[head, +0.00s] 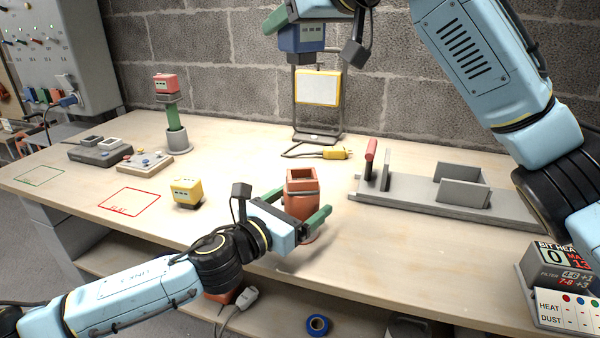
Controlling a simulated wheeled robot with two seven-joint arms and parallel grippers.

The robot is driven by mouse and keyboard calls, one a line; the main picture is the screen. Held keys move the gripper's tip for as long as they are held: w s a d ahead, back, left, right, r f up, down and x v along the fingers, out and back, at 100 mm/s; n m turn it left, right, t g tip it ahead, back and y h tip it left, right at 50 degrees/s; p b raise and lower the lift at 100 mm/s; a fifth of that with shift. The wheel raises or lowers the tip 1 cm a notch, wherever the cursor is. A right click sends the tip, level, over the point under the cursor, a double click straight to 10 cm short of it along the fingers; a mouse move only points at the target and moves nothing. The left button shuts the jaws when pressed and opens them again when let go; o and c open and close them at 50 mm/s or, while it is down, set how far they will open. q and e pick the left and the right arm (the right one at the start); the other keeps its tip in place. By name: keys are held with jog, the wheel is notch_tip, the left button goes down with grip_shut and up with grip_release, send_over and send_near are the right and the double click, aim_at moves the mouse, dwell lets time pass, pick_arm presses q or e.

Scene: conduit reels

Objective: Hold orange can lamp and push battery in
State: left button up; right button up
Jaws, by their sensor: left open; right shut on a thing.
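The orange can lamp (302,203) stands upright near the table's front edge, with an open square socket at its top. My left gripper (297,212) is around it at low height, its green-tipped fingers open on either side. Whether either finger touches the lamp cannot be told. My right gripper (304,22) is high above the table at the top of the head view, partly cut off by the frame. It is shut on a blue battery (302,39), held above and well clear of the lamp.
A yellow battery (187,192) sits left of the lamp. A green torch (176,134) with a red battery (165,83) stands further back. A work light (317,88) and a yellow plug (335,154) are behind. A grey fixture (430,190) occupies the right. A red-outlined area (130,202) is empty.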

pick_arm(q)
jog(key=shift+w+d, duration=0.2)
jog(key=shift+c, duration=0.5)
jog(key=c, duration=1.2)
